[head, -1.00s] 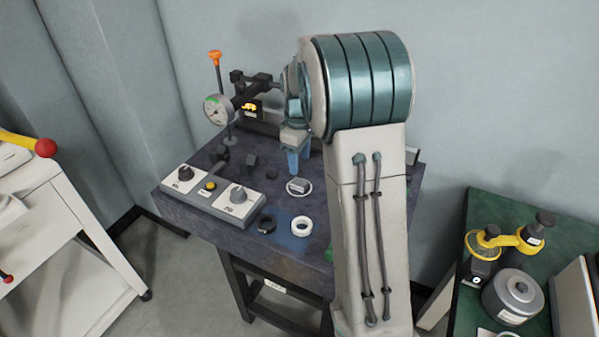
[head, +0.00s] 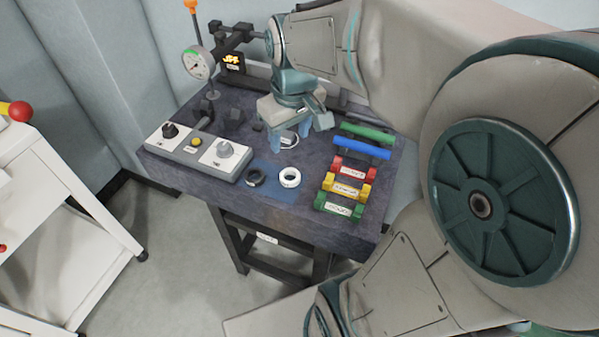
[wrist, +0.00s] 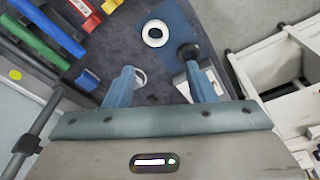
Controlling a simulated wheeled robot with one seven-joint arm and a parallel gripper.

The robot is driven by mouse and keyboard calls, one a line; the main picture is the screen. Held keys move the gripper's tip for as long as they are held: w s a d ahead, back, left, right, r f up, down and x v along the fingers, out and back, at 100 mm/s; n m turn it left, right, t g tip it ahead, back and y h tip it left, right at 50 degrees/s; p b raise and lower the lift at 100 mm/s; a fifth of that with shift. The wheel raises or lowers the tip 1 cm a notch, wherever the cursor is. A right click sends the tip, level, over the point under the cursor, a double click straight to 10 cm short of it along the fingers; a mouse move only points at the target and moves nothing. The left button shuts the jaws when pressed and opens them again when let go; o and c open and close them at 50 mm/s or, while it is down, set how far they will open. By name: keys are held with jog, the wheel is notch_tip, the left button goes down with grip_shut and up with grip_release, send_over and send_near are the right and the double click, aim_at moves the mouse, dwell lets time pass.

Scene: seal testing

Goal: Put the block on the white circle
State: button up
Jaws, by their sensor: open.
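The white circle (head: 293,144) is a thin ring marked on the dark tabletop, partly hidden below my gripper (head: 290,136). A small light grey block (head: 286,137) shows at the circle, largely covered by the gripper. In the wrist view, part of the white circle (wrist: 140,78) shows beside the left finger, and I cannot make out the block there. My gripper (wrist: 160,76) is open, its blue fingers pointing down at the table. I cannot tell how far the fingertips are above the tabletop.
A white ring (head: 289,177) and a black ring (head: 255,178) lie on a blue patch in front. A control box (head: 198,148) with knobs stands left, a dial gauge (head: 197,64) behind it. Coloured handled pieces (head: 346,187) line the right side. My arm covers the right of the view.

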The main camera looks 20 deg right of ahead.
jog(key=s+a+f+m+t, duration=0.1)
jog(key=s+f+m, duration=0.1)
jog(key=s, duration=0.6)
jog(key=shift+s+a+f+m, duration=0.2)
jog(key=shift+s+f+m, duration=0.2)
jog(key=shift+m, duration=0.2)
jog(key=shift+r, duration=0.1)
